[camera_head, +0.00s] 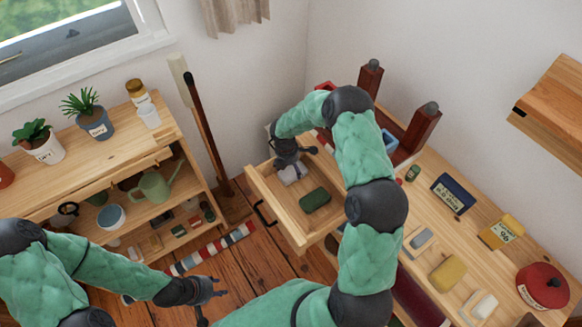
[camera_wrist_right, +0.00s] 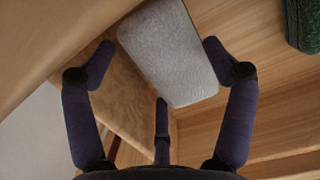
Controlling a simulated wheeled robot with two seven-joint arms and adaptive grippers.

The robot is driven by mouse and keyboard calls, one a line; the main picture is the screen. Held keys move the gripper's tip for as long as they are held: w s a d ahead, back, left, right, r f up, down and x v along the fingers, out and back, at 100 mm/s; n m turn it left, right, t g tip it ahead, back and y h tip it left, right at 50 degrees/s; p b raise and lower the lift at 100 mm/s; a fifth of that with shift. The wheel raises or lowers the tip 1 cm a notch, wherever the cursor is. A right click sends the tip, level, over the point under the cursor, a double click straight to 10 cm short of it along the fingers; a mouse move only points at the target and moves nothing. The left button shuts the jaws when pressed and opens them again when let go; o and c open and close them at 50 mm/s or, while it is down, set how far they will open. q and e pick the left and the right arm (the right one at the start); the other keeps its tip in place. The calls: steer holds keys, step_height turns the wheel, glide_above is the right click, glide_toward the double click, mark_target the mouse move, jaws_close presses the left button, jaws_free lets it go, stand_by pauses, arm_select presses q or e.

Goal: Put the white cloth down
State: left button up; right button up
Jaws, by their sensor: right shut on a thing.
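The white cloth (camera_head: 291,175) looks like a pale grey-white, folded, rounded block. It is at the far left inside the open wooden drawer (camera_head: 291,228). My right gripper (camera_head: 293,163) reaches down into the drawer and is shut on the cloth. In the right wrist view the cloth (camera_wrist_right: 168,52) lies between the fingertips (camera_wrist_right: 160,60), tilted, close to the drawer walls. I cannot tell whether it touches the drawer floor. My left gripper (camera_head: 207,292) is low over the floor, away from the drawer and empty; its finger opening is unclear.
A dark green block (camera_head: 315,199) lies in the drawer, right of the cloth; the drawer floor between is bare.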

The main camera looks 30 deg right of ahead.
mark_target(287, 170)
steer(key=shift+f, duration=0.15)
steer(key=o, duration=0.9)
steer(key=shift+o, duration=0.2)
steer(key=shift+r, duration=0.55)
step_height(287, 170, up, 11)
steer(key=a+p, duration=0.2)
steer(key=p, duration=0.2)
steer(key=shift+s+d+r, duration=0.1)
